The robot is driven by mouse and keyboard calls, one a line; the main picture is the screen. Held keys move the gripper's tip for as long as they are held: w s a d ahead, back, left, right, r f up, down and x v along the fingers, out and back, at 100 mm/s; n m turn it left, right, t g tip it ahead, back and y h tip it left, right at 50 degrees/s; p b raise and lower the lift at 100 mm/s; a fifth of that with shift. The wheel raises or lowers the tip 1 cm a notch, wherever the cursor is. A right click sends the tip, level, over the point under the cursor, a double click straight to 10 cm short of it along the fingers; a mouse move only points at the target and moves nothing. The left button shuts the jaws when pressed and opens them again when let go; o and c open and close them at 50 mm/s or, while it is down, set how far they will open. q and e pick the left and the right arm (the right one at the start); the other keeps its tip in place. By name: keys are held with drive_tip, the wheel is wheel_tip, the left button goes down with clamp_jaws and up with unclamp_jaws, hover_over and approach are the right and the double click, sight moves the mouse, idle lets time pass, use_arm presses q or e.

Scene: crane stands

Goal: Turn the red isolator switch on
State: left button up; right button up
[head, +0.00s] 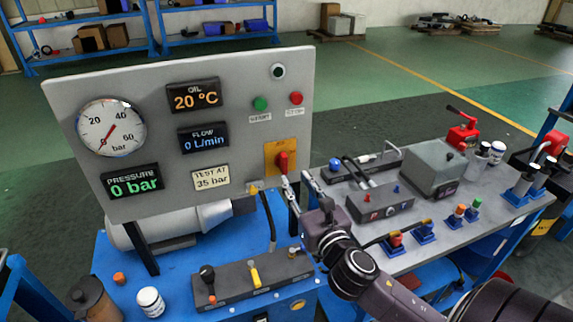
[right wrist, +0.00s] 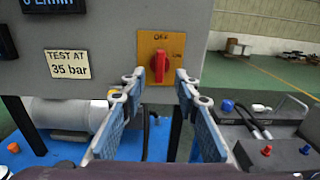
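The red isolator switch (head: 282,163) is on a yellow-orange plate (head: 270,158) at the lower right of the grey panel (head: 225,80). In the right wrist view the switch (right wrist: 160,66) has its handle upright, in line with the OFF label above; a second label, apparently ON, is to its right. My right gripper (head: 294,180) is in front of the plate. In the right wrist view its fingers (right wrist: 160,82) are apart, one on each side of the handle's lower end, with nothing gripped. Whether they touch the plate is unclear. My left gripper is out of view.
The panel carries a pressure gauge (head: 110,128), displays reading 20 °C, 0 L/min and 0 bar, and green (head: 260,103) and red (head: 296,98) buttons. A blue bench with levers (head: 254,274) lies below. A grey table with tools (head: 435,235) stands to the right.

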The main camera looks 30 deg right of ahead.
sight(286, 165)
drive_tip(key=p+x, duration=0.1)
drive_tip(key=x, duration=0.2)
drive_tip(key=shift+w+d+r, duration=0.15)
drive_tip(key=shift+w, duration=0.15)
drive_tip(key=x, duration=0.3)
drive_tip(key=shift+w, duration=0.45)
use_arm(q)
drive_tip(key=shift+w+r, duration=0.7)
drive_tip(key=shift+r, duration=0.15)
use_arm(e)
clamp_jaws()
